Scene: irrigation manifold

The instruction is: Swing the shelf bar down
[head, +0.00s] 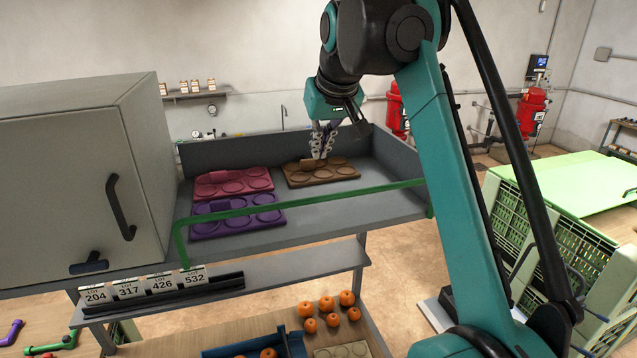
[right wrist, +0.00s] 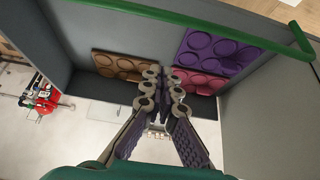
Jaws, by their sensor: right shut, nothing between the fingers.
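The green shelf bar (head: 300,201) runs across the front of the grey shelf (head: 340,208). Its ends bend down at the left and right, and its long part stands above the shelf's front edge. It also crosses the top of the right wrist view (right wrist: 200,31). My right gripper (head: 321,155) is shut and empty, behind the bar and over the brown tray (head: 340,175). In the right wrist view my right gripper (right wrist: 162,88) shows its fingers close together, apart from the bar. My left gripper is not in view.
Pink (head: 233,183) and purple (head: 235,218) trays lie on the shelf behind the bar. A grey cabinet (head: 70,180) with a dark handle stands at the left. Numbered cards (head: 160,283) sit below. Oranges (head: 327,304) lie on a lower table. Green crates (head: 560,240) stand at the right.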

